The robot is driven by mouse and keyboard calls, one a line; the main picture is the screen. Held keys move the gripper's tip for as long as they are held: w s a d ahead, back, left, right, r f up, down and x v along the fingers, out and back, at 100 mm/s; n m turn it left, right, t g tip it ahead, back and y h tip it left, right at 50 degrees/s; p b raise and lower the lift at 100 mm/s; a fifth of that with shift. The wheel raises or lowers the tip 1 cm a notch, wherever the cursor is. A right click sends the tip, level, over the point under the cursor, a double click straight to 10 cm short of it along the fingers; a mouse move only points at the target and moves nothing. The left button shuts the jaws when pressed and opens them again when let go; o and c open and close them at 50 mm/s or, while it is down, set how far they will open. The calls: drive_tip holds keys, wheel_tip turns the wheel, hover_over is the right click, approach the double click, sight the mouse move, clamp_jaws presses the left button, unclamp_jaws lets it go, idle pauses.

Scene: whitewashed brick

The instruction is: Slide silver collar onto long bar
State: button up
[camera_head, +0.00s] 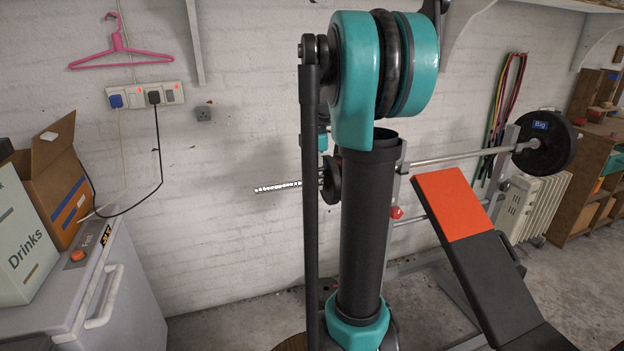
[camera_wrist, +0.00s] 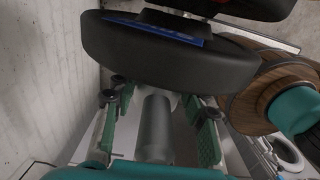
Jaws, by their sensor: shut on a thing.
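The long bar (camera_head: 440,157) is held level on a rack in the head view. Its pale, ribbed left end (camera_head: 278,187) sticks out past a dark plate (camera_head: 331,178). My arm hides part of the bar. In the wrist view my gripper (camera_wrist: 162,98) has green-sided fingers on either side of a grey cylinder (camera_wrist: 155,128). The gripper is shut on a pale silver piece, which looks like the silver collar (camera_wrist: 178,100), mostly hidden. A large dark plate (camera_wrist: 165,60) fills the space beyond the fingertips. The head view hides the gripper behind my arm.
A plate marked "Big" (camera_head: 545,141) hangs on the bar's right end. An orange and black bench (camera_head: 465,230) stands before the rack. A grey chest (camera_head: 95,290) with boxes stands at left. A round wooden top (camera_wrist: 255,95) shows in the wrist view.

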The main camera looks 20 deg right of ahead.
drive_tip(key=o, duration=1.4)
wheel_tip(320, 180, up, 12)
